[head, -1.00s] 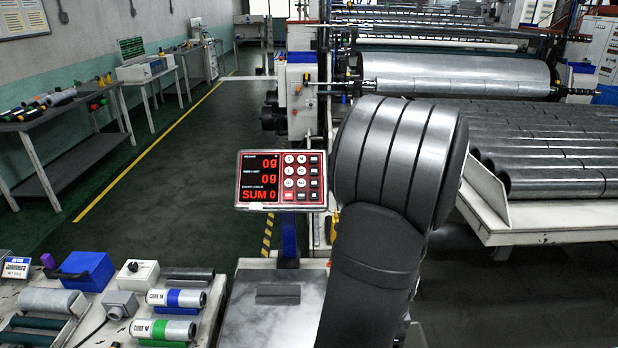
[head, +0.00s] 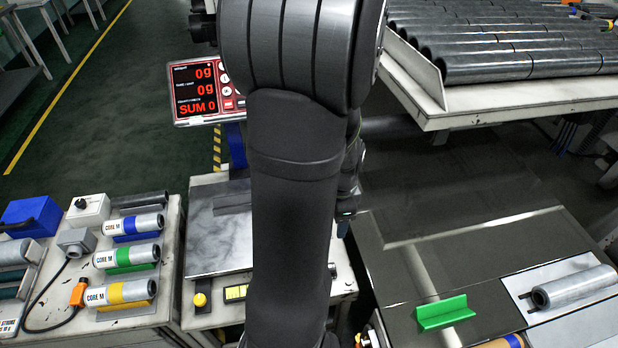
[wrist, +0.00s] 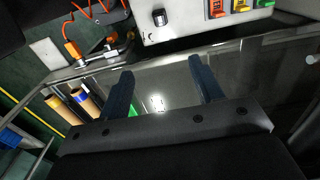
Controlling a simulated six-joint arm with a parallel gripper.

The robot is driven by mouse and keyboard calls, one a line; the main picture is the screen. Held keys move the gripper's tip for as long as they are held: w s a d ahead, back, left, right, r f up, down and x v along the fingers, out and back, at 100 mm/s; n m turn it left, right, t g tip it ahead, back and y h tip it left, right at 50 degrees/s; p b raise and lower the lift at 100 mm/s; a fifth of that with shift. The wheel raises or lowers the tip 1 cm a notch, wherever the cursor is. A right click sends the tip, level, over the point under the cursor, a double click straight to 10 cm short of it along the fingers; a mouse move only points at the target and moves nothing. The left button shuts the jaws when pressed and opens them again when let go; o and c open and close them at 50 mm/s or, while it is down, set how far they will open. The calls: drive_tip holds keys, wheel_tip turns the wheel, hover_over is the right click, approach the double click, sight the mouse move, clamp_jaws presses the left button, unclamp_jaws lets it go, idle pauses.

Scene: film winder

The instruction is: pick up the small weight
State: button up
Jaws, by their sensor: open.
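I cannot make out the small weight in either view. My gripper (wrist: 161,66) shows in the wrist view with its two dark blue fingers wide apart and nothing between them. Beyond the fingers is a dark, glossy surface (wrist: 165,88) with a bright reflection on it. In the head view my arm stands in front of the middle of the scene and hides my gripper. It also hides part of the weighing scale's grey plate (head: 215,255).
A green angled holder (head: 444,313) and a grey tube (head: 575,287) lie on the right bench. Core tubes (head: 127,257) in coloured holders lie on the left bench. In the wrist view, a white box with coloured buttons (wrist: 195,15) and an orange cable (wrist: 70,48) stand beyond the fingers.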

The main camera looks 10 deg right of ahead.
drive_tip(key=a+f+m+h, duration=0.2)
drive_tip(key=a+f+m, duration=0.3)
drive_tip(key=m, duration=1.3)
drive_tip(key=a+f+m+h, duration=0.25)
drive_tip(key=f+m, duration=0.45)
drive_tip(key=m, duration=1.1)
drive_tip(key=x, duration=1.1)
drive_tip(key=shift+s+d+f, duration=0.1)
drive_tip(key=shift+d+f, duration=0.1)
drive_tip(key=shift+d, duration=0.1)
drive_tip(key=shift+d+x, duration=0.25)
drive_tip(key=shift+x, duration=2.45)
drive_tip(key=shift+r, duration=0.15)
